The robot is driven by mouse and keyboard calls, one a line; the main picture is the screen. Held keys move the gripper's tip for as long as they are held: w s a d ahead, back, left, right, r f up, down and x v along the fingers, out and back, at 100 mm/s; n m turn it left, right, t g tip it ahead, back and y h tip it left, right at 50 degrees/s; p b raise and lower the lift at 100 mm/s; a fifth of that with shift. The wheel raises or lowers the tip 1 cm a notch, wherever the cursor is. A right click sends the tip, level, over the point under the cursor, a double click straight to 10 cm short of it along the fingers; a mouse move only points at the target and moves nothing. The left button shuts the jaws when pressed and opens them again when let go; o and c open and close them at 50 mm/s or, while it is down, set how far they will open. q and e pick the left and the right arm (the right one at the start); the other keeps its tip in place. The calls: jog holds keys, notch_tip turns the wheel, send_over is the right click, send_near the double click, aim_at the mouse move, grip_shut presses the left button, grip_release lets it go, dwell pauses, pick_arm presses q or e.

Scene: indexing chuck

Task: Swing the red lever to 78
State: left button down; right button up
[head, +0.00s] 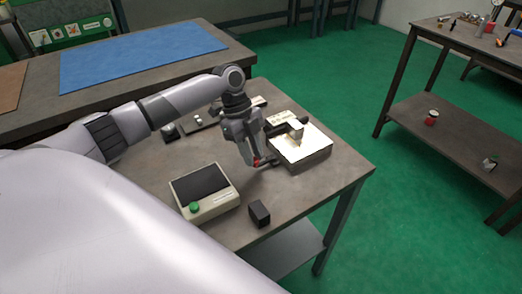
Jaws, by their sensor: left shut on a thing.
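The indexing chuck is a pale square-topped block (312,149) near the right end of the grey table, with a light upright piece on top. The red lever (264,161) shows as a small red part at the block's left side. My left gripper (257,160) points down there and is shut on the red lever, hiding most of it. The lever's angle and any scale marks are too small to read. A box with a dark screen and a green button (194,207) stands in front on the table. My right gripper is out of view.
A small black block (259,213) stands near the table's front edge. Small parts (197,119) lie behind my left gripper. A blue mat (140,54) covers a bench at the back. A shelf table (450,130) stands apart at the right, across green floor.

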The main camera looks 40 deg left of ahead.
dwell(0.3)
pick_arm(q)
jog(key=c, duration=0.9)
grip_release()
jog(key=shift+c, duration=0.2)
jog(key=shift+r, duration=0.1)
jog(key=v, duration=0.7)
jog(key=shift+b, duration=0.3)
